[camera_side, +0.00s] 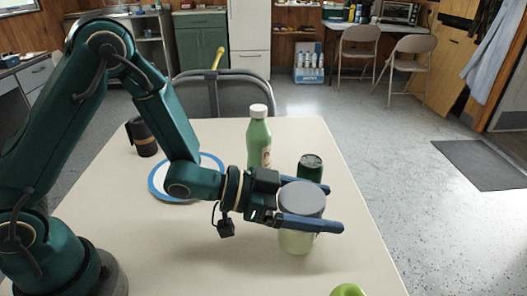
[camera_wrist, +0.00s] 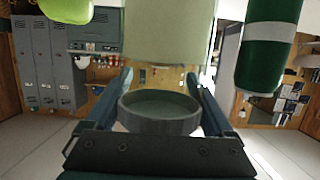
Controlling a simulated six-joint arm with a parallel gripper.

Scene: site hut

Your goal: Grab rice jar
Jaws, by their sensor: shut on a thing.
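The rice jar, a pale jar (camera_side: 297,242) with a grey lid (camera_side: 302,197), is near the middle right of the table. My gripper (camera_side: 334,207) has one blue finger on each side of the jar, just below the lid, and is shut on it. The jar looks upright; I cannot tell whether its base touches the table. In the wrist view the lid (camera_wrist: 160,110) lies between the fingers of my gripper (camera_wrist: 158,77), with the pale jar body (camera_wrist: 168,35) above it in the picture. The contents are not clear.
A dark green can (camera_side: 311,168) stands close behind the jar. A green bottle (camera_side: 259,143) with a white cap, a blue-rimmed plate (camera_side: 158,184) and a black mug (camera_side: 146,138) are farther back and left. A green round fruit (camera_side: 347,290) is at the front edge of view.

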